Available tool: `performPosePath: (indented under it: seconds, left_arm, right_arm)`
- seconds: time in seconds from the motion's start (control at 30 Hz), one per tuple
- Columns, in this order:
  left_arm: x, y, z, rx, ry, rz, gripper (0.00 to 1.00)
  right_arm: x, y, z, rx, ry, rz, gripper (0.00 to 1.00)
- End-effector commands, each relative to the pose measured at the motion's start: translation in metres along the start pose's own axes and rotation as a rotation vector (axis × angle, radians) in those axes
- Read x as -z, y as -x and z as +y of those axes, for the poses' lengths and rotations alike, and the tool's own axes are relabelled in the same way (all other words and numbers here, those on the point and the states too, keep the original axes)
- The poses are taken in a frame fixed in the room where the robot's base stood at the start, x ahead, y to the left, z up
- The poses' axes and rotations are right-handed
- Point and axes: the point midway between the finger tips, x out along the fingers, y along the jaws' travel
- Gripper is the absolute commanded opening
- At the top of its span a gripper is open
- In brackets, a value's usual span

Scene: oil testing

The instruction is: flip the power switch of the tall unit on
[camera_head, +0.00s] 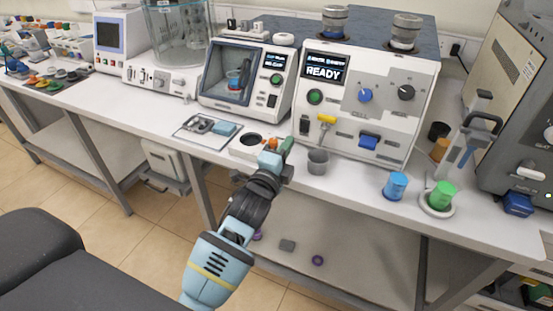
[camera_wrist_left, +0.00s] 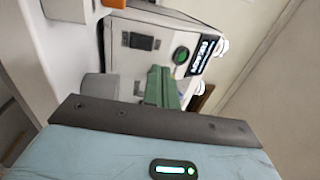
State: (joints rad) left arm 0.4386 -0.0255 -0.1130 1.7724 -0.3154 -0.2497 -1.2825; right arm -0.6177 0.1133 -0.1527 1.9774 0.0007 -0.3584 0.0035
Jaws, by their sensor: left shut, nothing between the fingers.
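The tall unit (camera_head: 345,120) stands on the bench, a white box with a lit READY display (camera_head: 325,68). Its dark power switch (camera_head: 304,126) is low on the left of the front, below a green round button (camera_head: 315,97). In the left wrist view the switch (camera_wrist_left: 141,41) shows sideways near the green button (camera_wrist_left: 181,54); which way it is tipped is too small to tell. My left gripper (camera_head: 288,144), with green fingers, is shut and empty, in front of and below the switch, apart from it. The fingers also show in the left wrist view (camera_wrist_left: 160,86). My right gripper is out of view.
A grey cup (camera_head: 318,162) stands at the bench edge beside the left gripper. A shorter unit (camera_head: 245,75) with a window is to the left. Blue (camera_head: 396,186) and green (camera_head: 442,195) containers stand at the right. A yellow-handled part (camera_head: 326,119) juts out right of the switch.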

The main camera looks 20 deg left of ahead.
Motion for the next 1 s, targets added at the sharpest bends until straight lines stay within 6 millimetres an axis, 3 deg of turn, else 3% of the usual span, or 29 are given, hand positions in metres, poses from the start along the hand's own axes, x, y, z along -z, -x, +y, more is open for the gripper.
performPosePath:
  seconds: [0.2, 0.4, 1.0]
  left_arm:
    - [0.0, 0.034, -0.008, -0.001, 0.0, 0.0, 0.0]
    - [0.0, 0.05, -0.012, -0.001, 0.0, 0.001, 0.0]
    - [0.0, 0.054, -0.013, -0.002, 0.003, 0.0, 0.0]
  right_arm:
    - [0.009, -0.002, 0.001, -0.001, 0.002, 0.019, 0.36]
    - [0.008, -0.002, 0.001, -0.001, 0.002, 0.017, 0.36]
    - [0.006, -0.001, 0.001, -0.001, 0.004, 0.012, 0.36]
